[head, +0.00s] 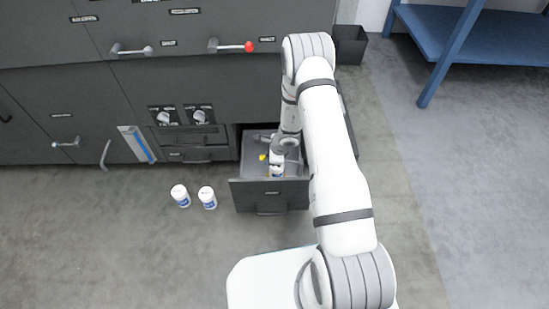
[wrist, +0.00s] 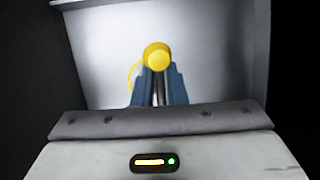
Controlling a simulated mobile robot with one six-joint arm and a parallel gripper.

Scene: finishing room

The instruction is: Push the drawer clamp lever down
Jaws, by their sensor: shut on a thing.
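The drawer (head: 241,187) stands pulled out from the lower cabinet, and its pale inside fills much of the wrist view (wrist: 100,50). In the wrist view my gripper (wrist: 158,80) has its blue fingers close together around a metal stem with a round yellow knob (wrist: 157,57). I take this for the drawer clamp lever. A thin yellow arc shows just left of the fingers. In the head view my gripper (head: 277,168) reaches down inside the drawer, and a small yellow piece (head: 263,157) shows to its left. The arm partly hides the drawer, and the lever's base is hidden.
Two white containers with blue labels, a left one (head: 180,195) and a right one (head: 207,197), stand on the floor left of the drawer. Cabinet handles, one red-tipped (head: 248,47), line the dark front. A blue table (head: 470,35) stands at right.

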